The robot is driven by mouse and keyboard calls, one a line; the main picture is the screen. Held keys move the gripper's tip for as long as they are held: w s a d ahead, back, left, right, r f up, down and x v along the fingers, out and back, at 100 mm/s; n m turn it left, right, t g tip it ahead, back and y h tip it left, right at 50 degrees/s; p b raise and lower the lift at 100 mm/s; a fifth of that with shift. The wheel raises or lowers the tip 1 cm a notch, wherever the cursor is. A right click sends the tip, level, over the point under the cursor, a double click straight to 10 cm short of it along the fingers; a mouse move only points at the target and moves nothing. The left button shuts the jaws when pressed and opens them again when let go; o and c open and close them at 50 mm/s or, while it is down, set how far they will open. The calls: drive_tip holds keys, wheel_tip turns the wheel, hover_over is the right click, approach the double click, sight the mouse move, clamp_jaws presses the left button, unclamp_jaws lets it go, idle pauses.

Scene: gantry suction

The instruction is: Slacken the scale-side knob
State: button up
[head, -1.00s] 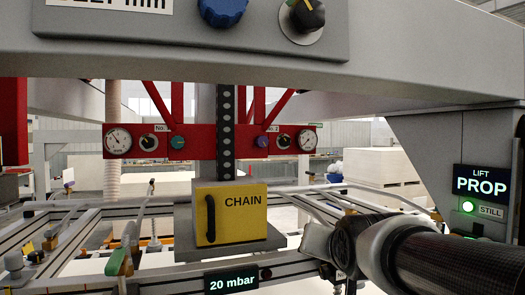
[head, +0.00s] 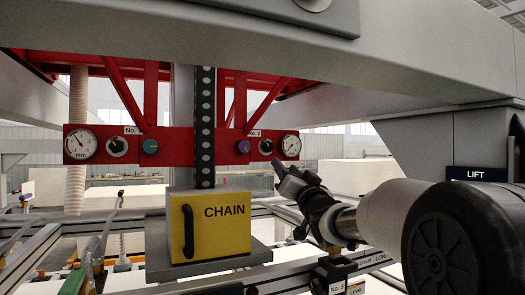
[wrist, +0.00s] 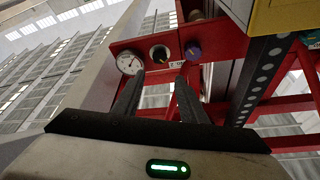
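A red panel (head: 220,148) bears two sets of controls. The right set, labelled No. 2, has a purple knob (head: 243,146), a black knob with a light pointer (head: 266,147) and a round dial gauge (head: 291,147) at the right end. The left set has a teal knob (head: 150,146), a black knob (head: 117,147) and a gauge marked mm (head: 81,145). My gripper (head: 285,172) is below and in front of the No. 2 set. In the wrist view my gripper (wrist: 160,77) is open and empty, with the No. 2 black knob (wrist: 160,54) beyond its fingertips, apparently apart.
A yellow CHAIN box (head: 225,232) with a black handle stands on a grey plate, left of my gripper. A black perforated vertical strip (head: 205,120) rises behind it. A grey beam (head: 300,60) crosses above. A dark LIFT display (head: 478,174) is at right.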

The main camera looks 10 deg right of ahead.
sight(269, 148)
drive_tip(key=p+x, duration=0.4)
drive_tip(key=x, duration=1.1)
drive_tip(key=shift+w, duration=0.2)
drive_tip(key=c, duration=0.8)
